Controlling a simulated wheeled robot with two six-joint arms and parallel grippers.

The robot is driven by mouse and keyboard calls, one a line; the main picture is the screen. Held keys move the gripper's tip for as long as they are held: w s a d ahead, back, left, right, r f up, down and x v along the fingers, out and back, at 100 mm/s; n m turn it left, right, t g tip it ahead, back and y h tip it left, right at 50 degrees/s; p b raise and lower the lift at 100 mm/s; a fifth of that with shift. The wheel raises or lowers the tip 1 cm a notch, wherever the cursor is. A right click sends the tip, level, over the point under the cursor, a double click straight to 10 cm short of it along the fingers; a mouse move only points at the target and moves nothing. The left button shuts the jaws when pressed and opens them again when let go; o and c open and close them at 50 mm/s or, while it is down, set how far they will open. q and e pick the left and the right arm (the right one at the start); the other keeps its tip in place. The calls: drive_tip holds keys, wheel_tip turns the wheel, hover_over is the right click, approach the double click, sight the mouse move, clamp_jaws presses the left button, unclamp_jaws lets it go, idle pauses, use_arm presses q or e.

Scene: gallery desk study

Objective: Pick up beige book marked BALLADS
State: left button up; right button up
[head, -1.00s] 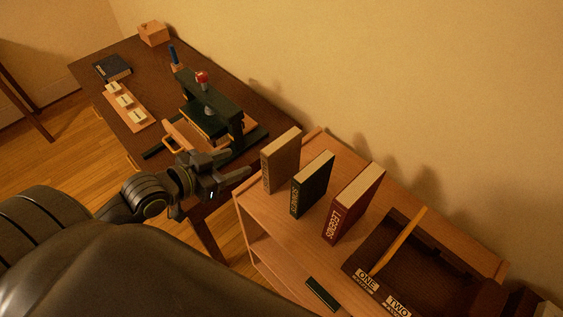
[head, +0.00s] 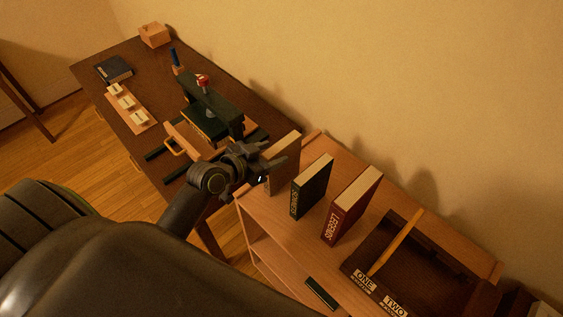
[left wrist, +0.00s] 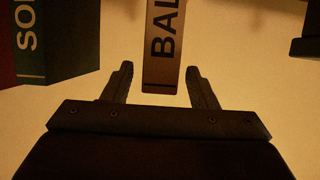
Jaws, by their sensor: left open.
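The beige book (head: 284,165) stands upright at the left end of the wooden shelf unit's top in the head view, partly hidden by my left gripper. In the left wrist view its spine (left wrist: 162,50) shows the letters "BAL" between the fingers, with the rest cut off by the frame. My left gripper (head: 274,160) is at the book in the head view. In the left wrist view the gripper (left wrist: 160,82) is open, with one finger on each side of the spine and visible gaps. My right gripper is not in view.
A dark green book (head: 312,187) and a red book marked LEGENDS (head: 351,207) stand to the right on the shelf unit (head: 400,190). A dark tray (head: 455,262) with labels ONE and TWO lies beyond. A press (head: 212,112) stands on the dark desk (head: 95,62) behind.

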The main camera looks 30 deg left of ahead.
sight(278, 150)
use_arm(q)
drive_tip(key=shift+x, duration=1.55)
clamp_jaws()
drive_tip(key=shift+r, duration=0.1)
